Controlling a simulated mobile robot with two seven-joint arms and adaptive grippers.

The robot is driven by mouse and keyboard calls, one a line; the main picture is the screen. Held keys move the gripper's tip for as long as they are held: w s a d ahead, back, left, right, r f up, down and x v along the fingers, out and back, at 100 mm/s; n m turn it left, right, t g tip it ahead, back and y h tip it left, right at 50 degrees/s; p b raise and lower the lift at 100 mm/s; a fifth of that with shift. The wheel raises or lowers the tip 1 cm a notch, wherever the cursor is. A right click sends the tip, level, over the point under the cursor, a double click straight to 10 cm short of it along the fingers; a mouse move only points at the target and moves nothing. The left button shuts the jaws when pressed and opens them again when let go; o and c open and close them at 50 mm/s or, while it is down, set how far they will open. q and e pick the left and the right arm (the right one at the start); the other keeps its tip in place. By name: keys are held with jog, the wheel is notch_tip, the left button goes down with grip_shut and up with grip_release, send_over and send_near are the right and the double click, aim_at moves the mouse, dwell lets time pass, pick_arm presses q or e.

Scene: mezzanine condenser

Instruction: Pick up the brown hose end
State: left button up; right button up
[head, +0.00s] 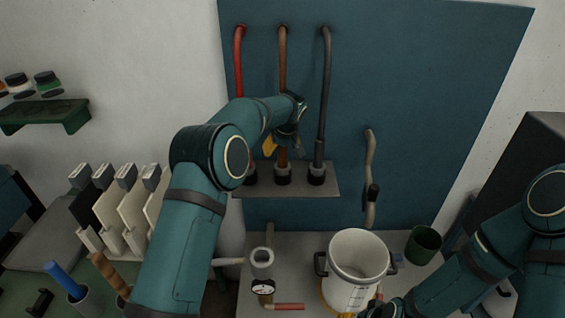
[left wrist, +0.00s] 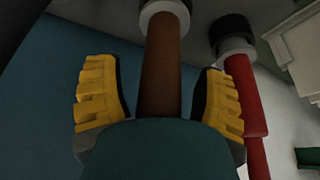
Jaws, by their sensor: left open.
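The brown hose (head: 283,60) hangs from the top of the blue-green panel (head: 420,80), and its lower end stands in a black holder (head: 282,174) on a small grey shelf. My left gripper (head: 284,148) is at the hose's lower part, just above the shelf. In the left wrist view the yellow-padded fingers (left wrist: 160,95) are open on either side of the brown hose (left wrist: 165,65), with a gap on both sides. My right gripper (head: 376,309) is low by the white bucket, mostly cut off by the bottom edge.
A red hose (head: 239,60) and a black hose (head: 325,90) stand close on either side of the brown one. The red hose also shows in the left wrist view (left wrist: 247,95). A white bucket (head: 358,254), green cup (head: 424,244) and gauge (head: 263,287) are below.

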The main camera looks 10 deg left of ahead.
pick_arm(q)
grip_shut()
dwell(0.3)
